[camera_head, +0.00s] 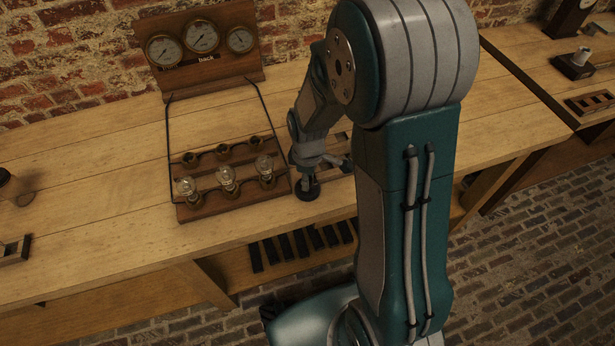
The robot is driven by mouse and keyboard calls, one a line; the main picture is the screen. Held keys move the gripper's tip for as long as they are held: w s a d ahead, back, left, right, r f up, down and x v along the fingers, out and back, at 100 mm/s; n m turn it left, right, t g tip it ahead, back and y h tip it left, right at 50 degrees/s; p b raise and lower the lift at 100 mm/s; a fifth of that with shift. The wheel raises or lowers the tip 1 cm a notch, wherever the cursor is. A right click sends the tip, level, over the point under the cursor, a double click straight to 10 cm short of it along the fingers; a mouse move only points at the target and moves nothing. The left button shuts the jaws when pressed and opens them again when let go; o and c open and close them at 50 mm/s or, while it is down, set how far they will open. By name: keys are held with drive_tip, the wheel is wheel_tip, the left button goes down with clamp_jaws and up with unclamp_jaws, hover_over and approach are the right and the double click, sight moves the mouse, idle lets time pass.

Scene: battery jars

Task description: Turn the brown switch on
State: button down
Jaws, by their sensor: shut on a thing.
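My gripper (318,163) is low over the workbench, just right of a wooden bulb board. It is shut on a small dark thing with a round base (308,190), which is at the tabletop. The gripper hides its upper part. I cannot tell whether this is the brown switch or what position any lever is in. The wooden bulb board (213,206) carries three clear glass bulbs in front, one of them the middle bulb (227,176), and several dark round fittings behind. The bulbs look unlit.
A wooden gauge panel (221,73) with three dials stands at the back, with cables running to the board. My arm hides part of a wooden rack (341,163) behind the gripper. The bench's left part (95,235) is mostly clear. Dark bars (300,245) lie on a lower shelf.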

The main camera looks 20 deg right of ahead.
drive_tip(key=m, duration=1.2)
drive_tip(key=shift+m, duration=1.9)
drive_tip(key=shift+f+m, duration=0.1)
drive_tip(key=shift+m, duration=0.2)
drive_tip(key=shift+c, duration=1.8)
unclamp_jaws()
drive_tip(key=shift+a, duration=0.1)
